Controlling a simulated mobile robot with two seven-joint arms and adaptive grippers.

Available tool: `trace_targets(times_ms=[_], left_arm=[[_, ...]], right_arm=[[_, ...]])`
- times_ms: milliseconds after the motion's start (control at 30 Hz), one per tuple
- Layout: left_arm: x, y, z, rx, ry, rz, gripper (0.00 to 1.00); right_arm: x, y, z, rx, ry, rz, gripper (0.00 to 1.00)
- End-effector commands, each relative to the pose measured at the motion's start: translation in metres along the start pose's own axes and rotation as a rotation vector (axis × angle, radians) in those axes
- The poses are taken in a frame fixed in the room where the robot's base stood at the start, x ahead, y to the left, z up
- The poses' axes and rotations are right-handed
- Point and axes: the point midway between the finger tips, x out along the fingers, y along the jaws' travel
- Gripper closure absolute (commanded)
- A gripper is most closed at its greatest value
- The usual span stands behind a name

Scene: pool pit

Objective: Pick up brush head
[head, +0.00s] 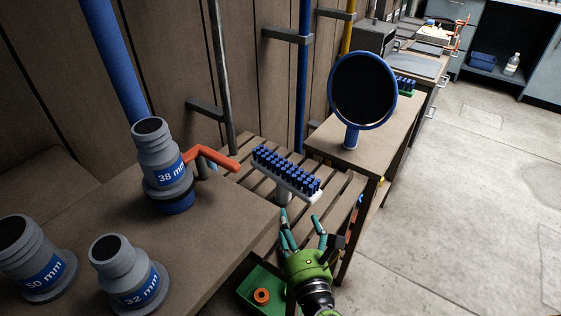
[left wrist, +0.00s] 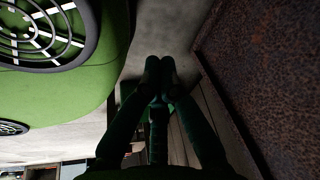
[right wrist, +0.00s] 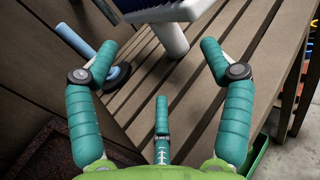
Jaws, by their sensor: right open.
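The brush head (head: 287,173) has a white back and rows of blue bristles. It sits bristles up on a short pale stem above the slatted wooden bench, in the middle of the head view. Part of its white body (right wrist: 165,11) and stem show at the top of the right wrist view. My right gripper (head: 301,222) is open and empty, with its fingers just short of the brush head and apart from it. My left gripper (left wrist: 159,66) shows only in the left wrist view; its dark fingers meet at the tips with nothing seen between them.
A round blue-framed disc (head: 363,90) stands on the table behind. A green crate (head: 262,288) is below my right gripper. The floor at right is clear.

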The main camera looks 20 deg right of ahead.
Motion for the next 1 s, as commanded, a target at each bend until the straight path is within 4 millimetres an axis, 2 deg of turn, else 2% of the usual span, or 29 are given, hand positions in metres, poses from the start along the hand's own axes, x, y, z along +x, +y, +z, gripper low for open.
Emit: trace_targets(times_ms=[100, 300, 400, 567, 800, 1000], left_arm=[[-0.007, 0.009, 0.018, -0.005, -0.035, 0.011, 1.0], [-0.017, 0.023, 0.068, -0.007, -0.129, 0.03, 1.0], [-0.02, 0.025, 0.079, -0.006, -0.147, 0.033, 1.0], [-0.019, 0.024, 0.071, -0.005, -0.134, 0.031, 1.0], [-0.017, 0.018, 0.054, -0.004, -0.111, 0.024, 1.0], [-0.017, 0.015, 0.056, -0.002, -0.113, 0.02, 1.0]], right_arm=[[0.02, 0.0, 0.003, 0.001, -0.004, -0.001, 0.2], [0.053, 0.0, 0.002, 0.001, -0.002, -0.001, 0.2], [0.061, 0.0, 0.001, 0.002, 0.0, -0.001, 0.2], [0.074, 0.001, 0.002, 0.002, -0.002, -0.001, 0.2], [0.109, 0.004, 0.003, 0.002, 0.0, -0.001, 0.2], [0.116, 0.004, 0.002, 0.002, 0.001, 0.0, 0.2]])
